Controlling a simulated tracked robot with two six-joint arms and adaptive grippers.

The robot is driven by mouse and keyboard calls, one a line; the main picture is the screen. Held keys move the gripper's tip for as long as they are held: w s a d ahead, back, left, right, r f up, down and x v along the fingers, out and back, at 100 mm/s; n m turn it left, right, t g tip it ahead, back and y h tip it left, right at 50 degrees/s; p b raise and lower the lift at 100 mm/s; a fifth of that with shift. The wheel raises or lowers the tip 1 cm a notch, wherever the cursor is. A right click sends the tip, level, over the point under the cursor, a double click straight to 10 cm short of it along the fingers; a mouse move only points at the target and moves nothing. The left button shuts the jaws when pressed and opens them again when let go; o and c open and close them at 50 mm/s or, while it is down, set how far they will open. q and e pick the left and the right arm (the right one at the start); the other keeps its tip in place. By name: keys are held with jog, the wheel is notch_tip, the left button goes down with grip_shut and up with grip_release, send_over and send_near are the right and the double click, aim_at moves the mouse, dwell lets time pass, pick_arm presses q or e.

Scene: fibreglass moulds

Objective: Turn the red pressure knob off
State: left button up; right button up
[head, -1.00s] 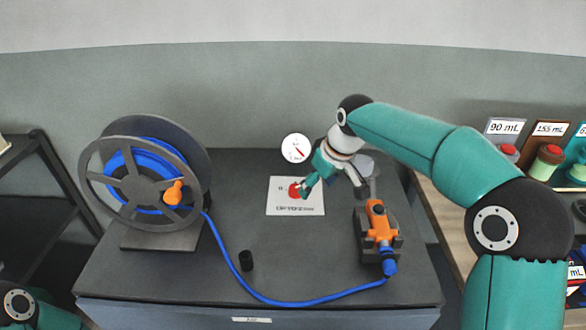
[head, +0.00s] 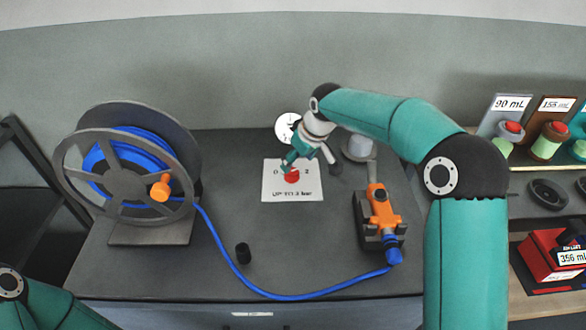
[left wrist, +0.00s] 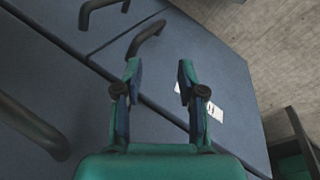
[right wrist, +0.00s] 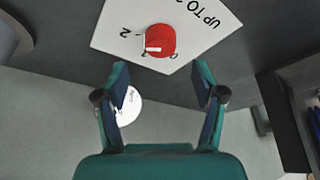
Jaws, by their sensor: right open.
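The red knob (head: 291,177) sits on a white label plate (head: 307,191) on the dark bench top. The right wrist view shows the knob (right wrist: 162,38) with a white mark on its near left side, close to the "1" between "2" and "0". My right gripper (head: 288,164) is at the knob's back edge in the head view. In the right wrist view, the right gripper (right wrist: 160,78) is open and empty, with the knob beyond its fingertips. Contact is not visible there. My left gripper (left wrist: 158,75) is open and empty, facing blue-grey panels with dark handles.
A white gauge (head: 285,127) stands behind the plate, partly hidden by my right arm. A hose reel (head: 125,175) with blue hose is at left, an orange-handled valve fitting (head: 380,212) at right. A small black cylinder (head: 243,253) stands in front. Shelves with jars are at far right.

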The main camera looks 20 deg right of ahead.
aim_at(292, 171)
jog(key=x, duration=0.6)
jog(key=shift+f+p, duration=0.1)
jog(key=shift+p, duration=0.2)
